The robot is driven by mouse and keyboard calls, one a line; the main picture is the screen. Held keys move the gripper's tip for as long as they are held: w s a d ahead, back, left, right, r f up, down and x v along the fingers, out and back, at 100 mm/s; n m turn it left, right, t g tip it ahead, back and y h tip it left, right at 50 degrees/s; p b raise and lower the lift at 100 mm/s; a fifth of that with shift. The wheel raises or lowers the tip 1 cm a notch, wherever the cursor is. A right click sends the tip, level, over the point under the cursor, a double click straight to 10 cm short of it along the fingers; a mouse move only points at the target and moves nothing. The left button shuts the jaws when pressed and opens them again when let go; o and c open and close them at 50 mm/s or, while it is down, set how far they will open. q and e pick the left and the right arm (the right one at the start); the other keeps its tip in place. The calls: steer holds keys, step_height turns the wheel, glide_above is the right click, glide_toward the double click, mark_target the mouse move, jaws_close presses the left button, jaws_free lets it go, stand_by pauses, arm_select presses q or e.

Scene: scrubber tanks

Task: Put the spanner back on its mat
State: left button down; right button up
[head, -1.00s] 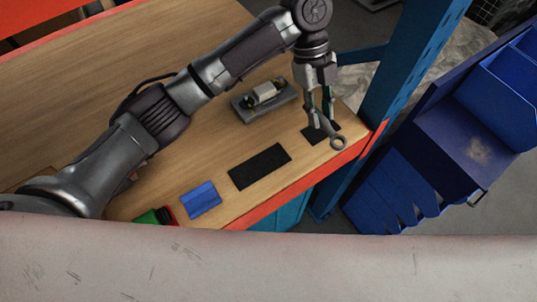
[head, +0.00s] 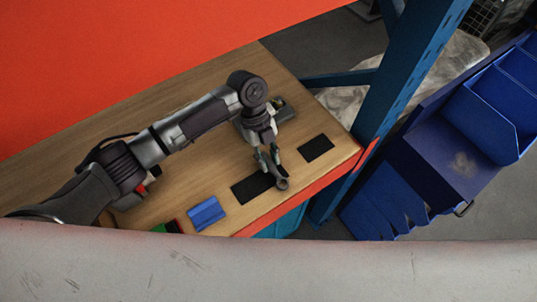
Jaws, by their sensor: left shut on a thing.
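My left gripper (head: 266,158) is shut on the grey spanner (head: 281,184) and points downward. The spanner's ring end shows below the fingertips; the rest is hidden by the gripper. The spanner is over the right end of the larger black mat (head: 247,190), near the bench's front edge. I cannot tell whether it touches the mat. A smaller black mat (head: 315,149) lies bare to the right. Which mat belongs to the spanner is not shown. My right gripper is not in view.
A blue block (head: 207,213) and red and green items (head: 170,227) lie left of the mats on the wooden bench (head: 200,180). A grey device (head: 282,110) is partly behind my gripper. A blue rack post (head: 400,85) and blue bins (head: 495,115) stand to the right.

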arm_select(q)
steer(key=shift+f, duration=0.15)
steer(key=c, duration=0.9)
jaws_free()
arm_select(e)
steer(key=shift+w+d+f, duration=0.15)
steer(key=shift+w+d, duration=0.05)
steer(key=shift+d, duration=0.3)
arm_select(q)
steer(key=shift+r, duration=0.25)
steer(key=shift+w+a+r+b, duration=0.1)
steer(key=shift+w+r+b, duration=0.15)
steer(key=shift+r+b, duration=0.1)
steer(key=b+v, duration=0.3)
steer(key=v, duration=0.8)
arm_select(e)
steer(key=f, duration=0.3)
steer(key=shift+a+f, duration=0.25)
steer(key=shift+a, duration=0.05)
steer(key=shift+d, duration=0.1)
